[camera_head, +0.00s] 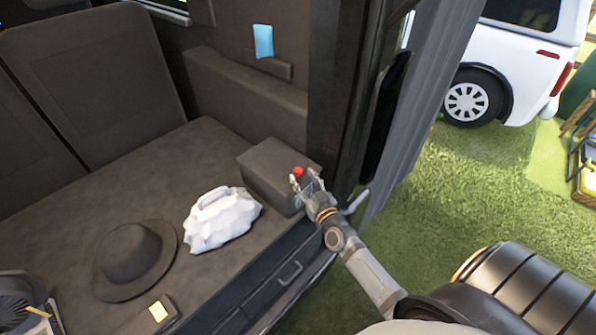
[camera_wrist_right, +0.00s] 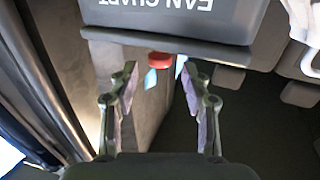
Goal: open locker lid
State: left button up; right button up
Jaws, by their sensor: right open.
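The locker is a dark grey box (camera_head: 272,163) at the right end of the dark bench in the head view. Its lid looks shut. A small red knob (camera_head: 298,172) shows at its top, near the right corner. My right gripper (camera_head: 308,182) is open at that corner, close to the knob. In the right wrist view the red knob (camera_wrist_right: 160,57) lies ahead of the open fingers (camera_wrist_right: 160,97), roughly midway between them, with nothing gripped. I cannot tell whether a finger touches the locker. My left gripper is not in view.
A white crumpled bag (camera_head: 220,218) and a dark hat (camera_head: 134,258) lie on the bench left of the locker. A dark door pillar (camera_head: 340,90) stands just behind and right of the locker. A grey panel with upside-down lettering (camera_wrist_right: 170,20) fills the top of the wrist view.

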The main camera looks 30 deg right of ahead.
aim_at(300, 173)
jog(key=w, duration=0.4)
jog(key=shift+w+d+f, duration=0.1)
jog(key=shift+w, duration=0.15)
grip_shut()
